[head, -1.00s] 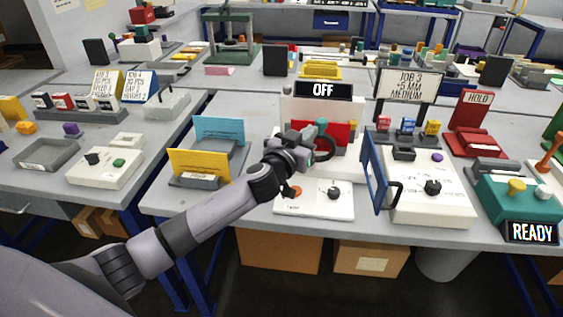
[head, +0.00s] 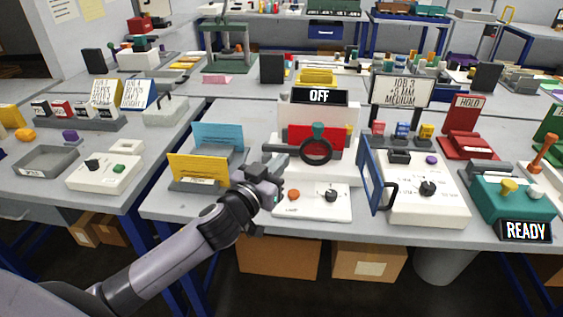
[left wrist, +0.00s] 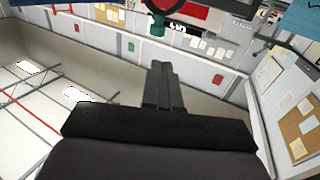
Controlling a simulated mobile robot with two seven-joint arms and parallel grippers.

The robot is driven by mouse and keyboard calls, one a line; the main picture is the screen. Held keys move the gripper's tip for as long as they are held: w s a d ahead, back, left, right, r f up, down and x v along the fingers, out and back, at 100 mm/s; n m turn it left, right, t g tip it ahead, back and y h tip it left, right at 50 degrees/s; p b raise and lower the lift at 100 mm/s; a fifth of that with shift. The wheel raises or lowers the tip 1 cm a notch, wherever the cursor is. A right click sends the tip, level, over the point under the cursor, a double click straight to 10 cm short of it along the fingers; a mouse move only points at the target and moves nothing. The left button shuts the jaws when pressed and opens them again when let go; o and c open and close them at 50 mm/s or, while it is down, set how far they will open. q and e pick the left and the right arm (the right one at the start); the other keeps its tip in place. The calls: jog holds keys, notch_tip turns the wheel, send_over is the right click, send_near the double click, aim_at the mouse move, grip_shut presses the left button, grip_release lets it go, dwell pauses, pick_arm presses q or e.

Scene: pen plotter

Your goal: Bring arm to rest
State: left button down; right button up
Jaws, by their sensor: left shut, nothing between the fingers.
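My left arm comes in from the lower left in the head view. The right gripper is not in view.
A yellow card (head: 199,168) and a blue card (head: 219,136) stand in a grey holder by the left gripper. A white panel with knobs (head: 312,203) lies just right of it. A blue-framed guard (head: 371,175) stands farther right.

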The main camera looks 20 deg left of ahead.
pick_arm(q)
jog(key=s+d+f+g+p, duration=0.1)
jog(key=s+f+g, duration=0.6)
jog(key=s+f, duration=1.7)
jog(key=shift+s+d+f+m, duration=0.2)
jog(key=shift+s+m, duration=0.2)
jog(key=shift+s, duration=0.45)
